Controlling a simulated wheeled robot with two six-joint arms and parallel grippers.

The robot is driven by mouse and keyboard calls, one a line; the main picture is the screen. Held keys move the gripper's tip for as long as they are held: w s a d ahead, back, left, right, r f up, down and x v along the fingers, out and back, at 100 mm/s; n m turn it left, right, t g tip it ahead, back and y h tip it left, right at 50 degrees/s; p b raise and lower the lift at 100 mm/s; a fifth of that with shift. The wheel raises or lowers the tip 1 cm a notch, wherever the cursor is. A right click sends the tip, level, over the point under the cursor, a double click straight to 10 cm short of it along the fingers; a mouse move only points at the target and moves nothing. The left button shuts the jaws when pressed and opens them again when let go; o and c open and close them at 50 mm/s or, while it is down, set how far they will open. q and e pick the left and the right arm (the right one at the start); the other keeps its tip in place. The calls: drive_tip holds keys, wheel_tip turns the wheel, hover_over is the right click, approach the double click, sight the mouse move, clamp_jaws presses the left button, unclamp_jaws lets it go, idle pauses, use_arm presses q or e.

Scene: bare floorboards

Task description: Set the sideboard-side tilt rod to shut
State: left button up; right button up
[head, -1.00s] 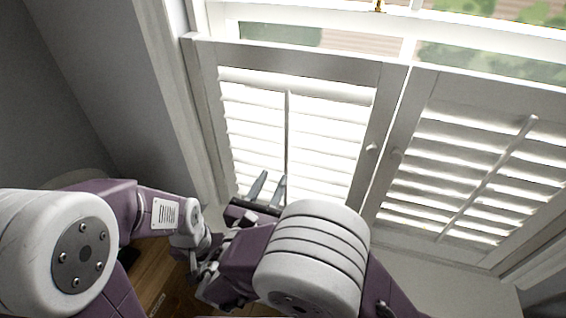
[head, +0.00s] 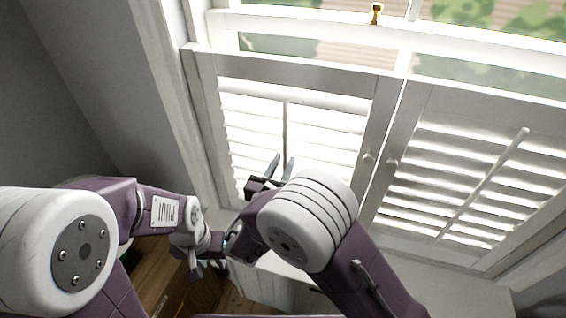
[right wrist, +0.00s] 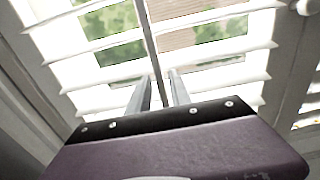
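The left shutter panel (head: 205,120) has a thin tilt rod (head: 285,125) down its middle; its slats are open, with the outdoors showing between them in the right wrist view. The right panel (head: 412,110) has another tilt rod (head: 485,185), and light shows between its slats too. I cannot tell which rod is sideboard-side. My right gripper (head: 281,165) is open at the lower part of the left panel's rod. In the right wrist view, this rod (right wrist: 150,35) runs down between the two fingertips (right wrist: 160,78); contact is unclear. My left gripper (head: 205,269) hangs low, its fingers unclear.
A brown wooden surface (head: 160,262) lies below my left arm, and a white piece (head: 262,285) stands below my right arm. Round knobs (head: 368,158) sit at the panels' meeting edges. A grey wall (head: 70,90) is at left.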

clamp_jaws()
drive_tip(key=shift+r+p, duration=1.25)
drive_tip(key=shift+r, duration=0.9)
drive_tip(key=shift+o, duration=1.8)
unclamp_jaws()
drive_tip(key=shift+f, duration=0.15)
drive_tip(key=shift+s+f+b, duration=0.1)
drive_tip(key=shift+s+b, duration=0.05)
drive_tip(key=shift+b, duration=0.15)
drive_tip(key=b, duration=0.3)
approach(284, 150)
